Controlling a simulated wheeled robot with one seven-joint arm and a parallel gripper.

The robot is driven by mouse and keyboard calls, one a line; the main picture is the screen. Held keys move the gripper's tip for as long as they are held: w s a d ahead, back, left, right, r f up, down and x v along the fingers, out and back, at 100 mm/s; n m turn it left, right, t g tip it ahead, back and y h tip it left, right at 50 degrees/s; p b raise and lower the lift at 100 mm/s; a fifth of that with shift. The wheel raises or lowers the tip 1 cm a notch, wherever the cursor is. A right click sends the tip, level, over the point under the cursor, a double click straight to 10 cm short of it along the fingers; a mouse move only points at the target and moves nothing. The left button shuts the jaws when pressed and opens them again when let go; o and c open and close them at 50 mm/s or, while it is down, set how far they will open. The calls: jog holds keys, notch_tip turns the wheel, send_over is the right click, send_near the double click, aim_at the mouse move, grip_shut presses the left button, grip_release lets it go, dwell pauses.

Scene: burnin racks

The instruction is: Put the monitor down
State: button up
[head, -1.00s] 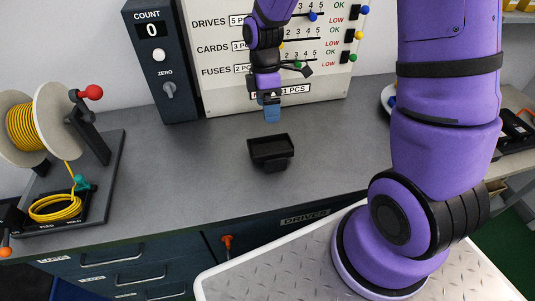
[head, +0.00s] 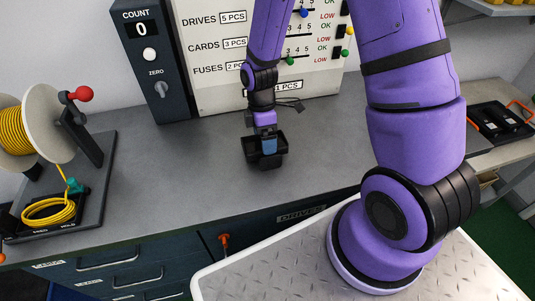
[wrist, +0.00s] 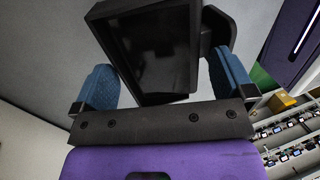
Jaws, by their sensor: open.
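The monitor (head: 250,150) is a small black, dark-faced thing on the grey desk, near its front edge. In the wrist view the monitor (wrist: 150,50) fills the upper middle, with a dark, glossy face inside a raised frame. My gripper (head: 269,145) is over the monitor in the head view and hides part of it. In the wrist view my gripper (wrist: 163,85) is open, with a blue finger on each side of the monitor. I cannot tell whether either finger touches it. The monitor's underside is hidden.
A count box (head: 151,75) and a white board (head: 215,75) with sliders stand at the back. A yellow cable reel (head: 50,130) is on the left. A black tray (head: 502,122) lies at far right. The desk (head: 170,170) is clear between the reel and the monitor.

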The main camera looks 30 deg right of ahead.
jog(key=shift+s+f, duration=0.1)
jog(key=shift+f, duration=0.4)
jog(key=c, duration=1)
jog(key=shift+r, duration=0.1)
